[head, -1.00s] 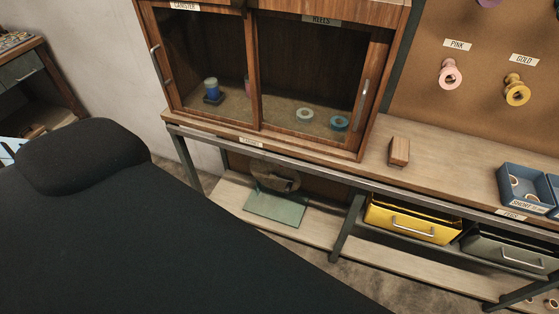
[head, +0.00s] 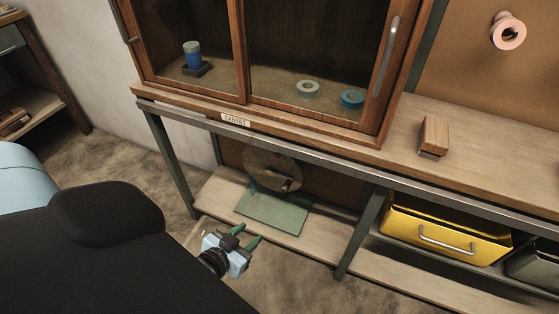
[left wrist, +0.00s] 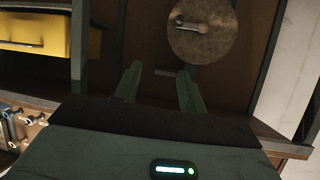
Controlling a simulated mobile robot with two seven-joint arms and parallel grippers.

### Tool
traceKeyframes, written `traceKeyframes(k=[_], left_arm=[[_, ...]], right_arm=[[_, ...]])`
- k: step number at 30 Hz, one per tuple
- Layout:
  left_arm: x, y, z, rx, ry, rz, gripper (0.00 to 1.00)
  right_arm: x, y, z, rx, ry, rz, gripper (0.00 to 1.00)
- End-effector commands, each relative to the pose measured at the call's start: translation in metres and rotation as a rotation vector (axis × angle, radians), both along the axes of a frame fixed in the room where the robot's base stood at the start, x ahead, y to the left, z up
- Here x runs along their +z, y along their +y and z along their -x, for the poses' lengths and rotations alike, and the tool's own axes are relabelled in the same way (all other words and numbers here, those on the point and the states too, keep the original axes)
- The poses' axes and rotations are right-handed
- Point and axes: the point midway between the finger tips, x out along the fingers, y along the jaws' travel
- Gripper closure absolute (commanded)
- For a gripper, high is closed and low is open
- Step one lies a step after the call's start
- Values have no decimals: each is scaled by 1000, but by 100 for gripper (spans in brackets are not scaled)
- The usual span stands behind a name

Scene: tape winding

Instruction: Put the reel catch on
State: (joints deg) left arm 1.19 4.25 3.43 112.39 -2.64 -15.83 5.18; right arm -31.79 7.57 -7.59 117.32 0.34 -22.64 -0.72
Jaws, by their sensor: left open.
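A round brown reel disc (head: 262,163) stands upright on a green base plate (head: 272,212) on the low shelf under the cabinet. A small grey lever-like piece, perhaps the catch (head: 287,184), shows on the disc's face. In the left wrist view the disc (left wrist: 215,42) is at the top right, with the grey piece (left wrist: 194,32) across its middle. My left gripper (head: 247,236) is open and empty, in front of the shelf and apart from the reel. Its two dark green fingers (left wrist: 158,85) point toward the reel's lower area. My right gripper is out of view.
A table leg (head: 358,232) stands right of the reel, and another leg (head: 172,165) stands left. A yellow drawer (head: 445,235) hangs at the right. The cabinet (head: 235,122) sits on the bench above. A wooden block (head: 434,134) lies on the bench top.

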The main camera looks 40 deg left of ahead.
Motion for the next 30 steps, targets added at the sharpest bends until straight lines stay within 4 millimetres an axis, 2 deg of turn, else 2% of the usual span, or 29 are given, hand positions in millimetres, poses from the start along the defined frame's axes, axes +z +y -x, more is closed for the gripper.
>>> traceKeyframes(k=[1, 6, 12, 15, 19, 30], left_arm=[[-10, 8, -19, 18, -41, -3, 59], [-7, 33, -77, 75, -182, -10, 59], [1, 59, -130, 134, -329, -7, 59], [6, 68, -146, 155, -381, -7, 59], [11, 76, -159, 172, -423, -4, 59], [17, 79, -168, 177, -441, -4, 59]], right_arm=[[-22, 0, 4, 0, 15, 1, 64], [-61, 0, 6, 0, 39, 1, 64], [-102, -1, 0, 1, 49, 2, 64], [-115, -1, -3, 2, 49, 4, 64], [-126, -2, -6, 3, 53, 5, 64], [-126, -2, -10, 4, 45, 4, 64]])
